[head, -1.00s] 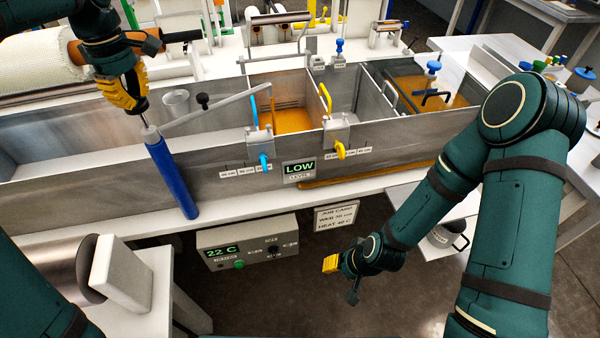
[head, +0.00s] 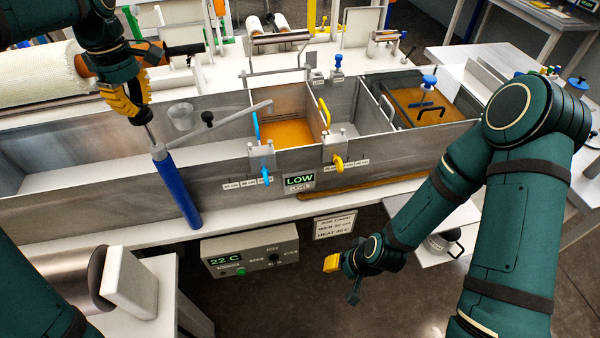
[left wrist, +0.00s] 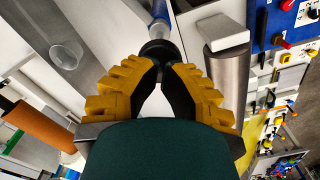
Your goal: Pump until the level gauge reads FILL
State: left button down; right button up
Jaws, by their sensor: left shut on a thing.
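The level gauge (head: 299,183) on the front of the metal bath reads LOW. A blue pump cylinder (head: 178,190) stands slightly tilted against the bath's front left. A thin rod (head: 151,132) rises from its top to my left gripper (head: 138,112). My left gripper is shut on the dark pump handle (left wrist: 158,48), which shows between the yellow fingers in the left wrist view. A grey pipe (head: 235,113) runs from the pump's top toward the compartment of orange resin (head: 287,133). My right gripper (head: 333,264) hangs low before the bath, away from the pump; its finger opening is unclear.
A control box (head: 250,252) reading 22 C sits below the bath. Blue (head: 266,177) and yellow (head: 338,161) taps stick out of the bath's front. A roller stand (head: 130,285) is at the lower left. A mug (head: 438,243) stands at the right.

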dwell(0.6)
pick_arm(q)
notch_tip(320, 180, down, 6)
jog(key=b, duration=0.4)
jog(key=shift+f, duration=0.1)
notch_tip(320, 180, up, 7)
jog(key=p, duration=0.6)
jog(key=shift+f, duration=0.25)
